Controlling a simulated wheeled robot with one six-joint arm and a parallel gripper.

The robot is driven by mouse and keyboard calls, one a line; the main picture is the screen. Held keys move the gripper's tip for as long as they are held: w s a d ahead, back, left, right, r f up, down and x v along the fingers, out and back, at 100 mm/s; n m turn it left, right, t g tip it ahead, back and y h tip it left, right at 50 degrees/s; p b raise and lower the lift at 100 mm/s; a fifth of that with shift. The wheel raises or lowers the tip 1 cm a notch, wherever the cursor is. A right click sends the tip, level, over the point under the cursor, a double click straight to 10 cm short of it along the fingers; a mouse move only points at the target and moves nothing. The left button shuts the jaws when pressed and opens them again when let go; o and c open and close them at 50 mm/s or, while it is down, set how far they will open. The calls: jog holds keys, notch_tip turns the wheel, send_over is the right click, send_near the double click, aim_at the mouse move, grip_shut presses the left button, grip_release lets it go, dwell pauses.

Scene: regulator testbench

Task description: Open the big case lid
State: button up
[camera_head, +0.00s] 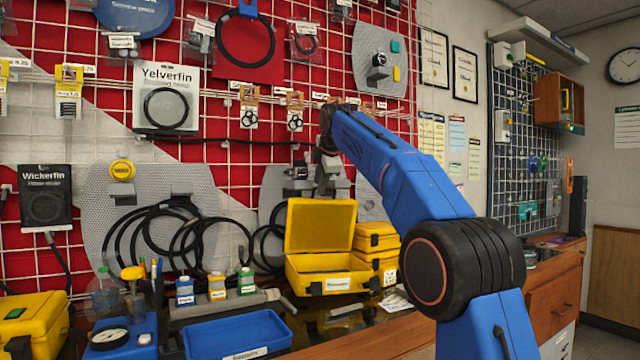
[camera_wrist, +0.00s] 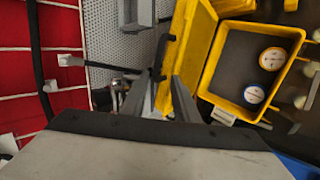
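The big yellow case (camera_head: 328,284) stands on the bench in the head view with its lid (camera_head: 320,226) raised about upright. In the wrist view its open tray (camera_wrist: 210,80) shows a dark inside with two round, labelled items, and the lid (camera_wrist: 197,30) stands beside it. A black handle (camera_wrist: 158,58) shows at the lid's edge. My gripper (camera_head: 318,190) is above the lid's top edge. In the wrist view the gripper (camera_wrist: 162,85) has its fingers apart with a gap between them, near the handle. I cannot tell whether a finger touches the lid.
Smaller stacked yellow cases (camera_head: 376,250) stand right beside the big case. A blue tray (camera_head: 238,334) and several small bottles (camera_head: 217,287) are at its left. A pegboard panel with hanging black hoses (camera_head: 165,240) and a red grid wall stand close behind.

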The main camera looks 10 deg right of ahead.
jog(key=v, duration=1.7)
jog(key=shift+s, duration=0.2)
jog(key=shift+d, duration=0.1)
jog(key=s+d+f+m+g, duration=0.1)
jog(key=s+f+m, duration=0.5)
jog(key=s+f, duration=0.9)
jog(key=s+d+f+m+g, duration=0.2)
jog(key=s+d+f+m, duration=0.2)
jog(key=s+f, duration=1.2)
jog(key=s+d+f+m+g, duration=0.1)
jog(key=s+d+f+m, duration=0.2)
jog(key=s+f+m, duration=0.6)
jog(key=s+f, duration=0.3)
jog(key=f, duration=0.5)
jog(key=s+f, duration=0.4)
jog(key=f, duration=0.4)
jog(key=shift+s+d+f+g+h, duration=0.2)
jog(key=shift+f+g+h, duration=0.1)
jog(key=shift+f+g, duration=0.1)
